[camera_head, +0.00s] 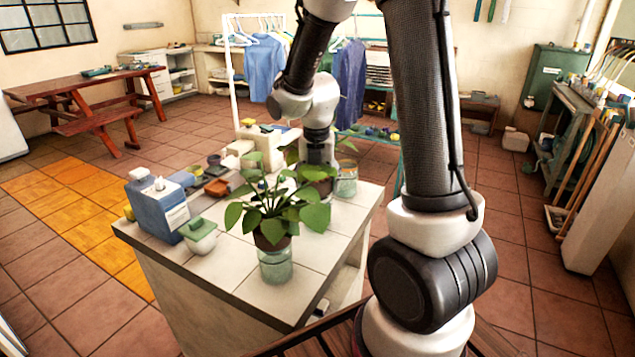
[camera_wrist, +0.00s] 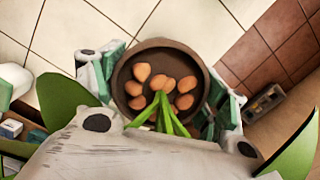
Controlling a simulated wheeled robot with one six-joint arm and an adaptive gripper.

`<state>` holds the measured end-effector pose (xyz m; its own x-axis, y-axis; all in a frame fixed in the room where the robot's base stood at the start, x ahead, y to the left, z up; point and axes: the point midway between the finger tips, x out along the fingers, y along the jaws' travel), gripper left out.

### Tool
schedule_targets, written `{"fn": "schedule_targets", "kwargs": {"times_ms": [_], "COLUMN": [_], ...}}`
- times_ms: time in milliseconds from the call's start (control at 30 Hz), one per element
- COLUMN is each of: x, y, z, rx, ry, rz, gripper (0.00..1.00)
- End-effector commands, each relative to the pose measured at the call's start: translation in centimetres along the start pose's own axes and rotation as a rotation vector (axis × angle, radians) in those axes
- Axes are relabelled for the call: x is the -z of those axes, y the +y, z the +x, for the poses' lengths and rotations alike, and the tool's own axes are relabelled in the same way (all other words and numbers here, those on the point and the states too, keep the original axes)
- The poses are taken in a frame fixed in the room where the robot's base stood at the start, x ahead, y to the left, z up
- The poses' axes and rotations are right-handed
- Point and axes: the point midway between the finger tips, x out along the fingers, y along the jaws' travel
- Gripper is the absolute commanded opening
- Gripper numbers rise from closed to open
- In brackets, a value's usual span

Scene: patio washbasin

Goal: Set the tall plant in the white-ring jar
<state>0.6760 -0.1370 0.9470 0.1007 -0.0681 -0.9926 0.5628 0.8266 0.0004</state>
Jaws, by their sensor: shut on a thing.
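My gripper (camera_head: 317,160) is over the tiled counter (camera_head: 225,268). In the wrist view, my gripper's fingers (camera_wrist: 160,88) close on both sides of a round brown pot (camera_wrist: 124,72) with clay pebbles and green stems. In the head view, this brown pot (camera_head: 321,186) is partly hidden behind leaves. A leafy plant (camera_head: 300,213) stands in front, its brown pot (camera_head: 271,241) in the mouth of a clear greenish jar (camera_head: 276,267). Another glass jar (camera_head: 346,180) stands right of the held pot. I cannot tell which jar has a white ring, or whether the held pot touches the counter.
A clothes rack (camera_head: 232,80) stands beyond.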

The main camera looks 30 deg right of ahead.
Motion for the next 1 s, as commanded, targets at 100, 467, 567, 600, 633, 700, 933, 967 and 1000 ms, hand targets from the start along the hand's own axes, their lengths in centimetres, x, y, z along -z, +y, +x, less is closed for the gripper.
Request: {"fn": "schedule_targets", "kwargs": {"times_ms": [100,467,567,600,633,700,933,967,1000], "x": [0.0,0.1,0.1,0.1,0.1,0.1,0.1,0.1,0.1], "y": [0.0,0.0,0.0,0.0,0.0,0.0,0.0,0.0,0.0], "z": [0.3,1.1,1.2,1.2,1.2,1.2,1.1,1.1,1.0], "rx": [0.000,0.000,0.000,0.000,0.000,0.000,0.000,0.000,0.000], "ry": [0.000,-0.001,0.000,0.000,0.000,0.000,0.000,0.000,0.000], "rz": [0.000,-0.001,-0.001,-0.001,-0.001,0.000,0.000,0.000,0.000], "gripper": [0.41,0.41,0.86,0.93,0.95,0.95,0.95,0.95,0.95]}}
